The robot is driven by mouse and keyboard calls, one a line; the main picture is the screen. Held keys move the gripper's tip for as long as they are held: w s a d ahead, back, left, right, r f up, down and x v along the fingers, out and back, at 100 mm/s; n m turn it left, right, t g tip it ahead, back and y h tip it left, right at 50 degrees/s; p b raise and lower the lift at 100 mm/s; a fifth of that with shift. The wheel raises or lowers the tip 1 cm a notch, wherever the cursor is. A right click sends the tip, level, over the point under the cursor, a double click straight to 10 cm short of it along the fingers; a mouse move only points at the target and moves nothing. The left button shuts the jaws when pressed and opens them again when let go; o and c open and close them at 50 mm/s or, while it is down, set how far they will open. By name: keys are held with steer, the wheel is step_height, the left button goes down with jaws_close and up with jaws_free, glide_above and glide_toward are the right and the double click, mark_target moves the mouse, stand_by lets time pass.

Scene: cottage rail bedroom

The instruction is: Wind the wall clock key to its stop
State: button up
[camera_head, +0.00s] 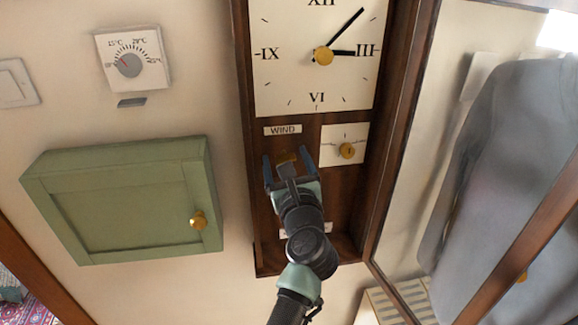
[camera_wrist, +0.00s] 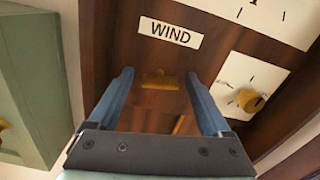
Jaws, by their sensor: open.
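The wall clock (camera_head: 245,90) is a tall dark wooden case with a cream dial. A label reading WIND (camera_head: 283,130) sits below the dial at the left, and it also shows in the wrist view (camera_wrist: 170,33). The brass winding key (camera_wrist: 160,80) is below that label, its flat bar lying about level. In the wrist view my gripper (camera_wrist: 160,85) has a gap on both sides of the key.
A second brass knob (camera_head: 347,151) on a cream plate is close to the right of my gripper. A green cabinet (camera_head: 120,200) with a brass knob projects at left. A thermostat (camera_head: 132,58) is upper left.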

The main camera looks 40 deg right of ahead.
steer(key=b+v, duration=0.5)
steer(key=v, duration=0.8)
steer(key=shift+w+f, duration=0.1)
steer(key=shift+w, duration=0.05)
steer(key=w+a+r+n+t, duration=0.1)
steer(key=a+r+n+t, duration=0.3)
steer(key=r+n, duration=0.55)
steer(key=a+r+n+t, duration=0.2)
steer(key=a+r+n, duration=0.45)
steer(key=r, duration=0.55)
steer(key=s+a+r+n+t+y, duration=0.2)
steer(key=a+r+n+t+y, duration=0.1)
steer(key=a+n, duration=0.6)
steer(key=s+a+r+n+t+y, duration=0.3)
steer(key=a+r+n+y, duration=0.3)
steer(key=n, duration=0.9)
steer(key=a+r, duration=0.2)
steer(key=a, duration=0.1)
steer(key=shift+a, duration=0.4)
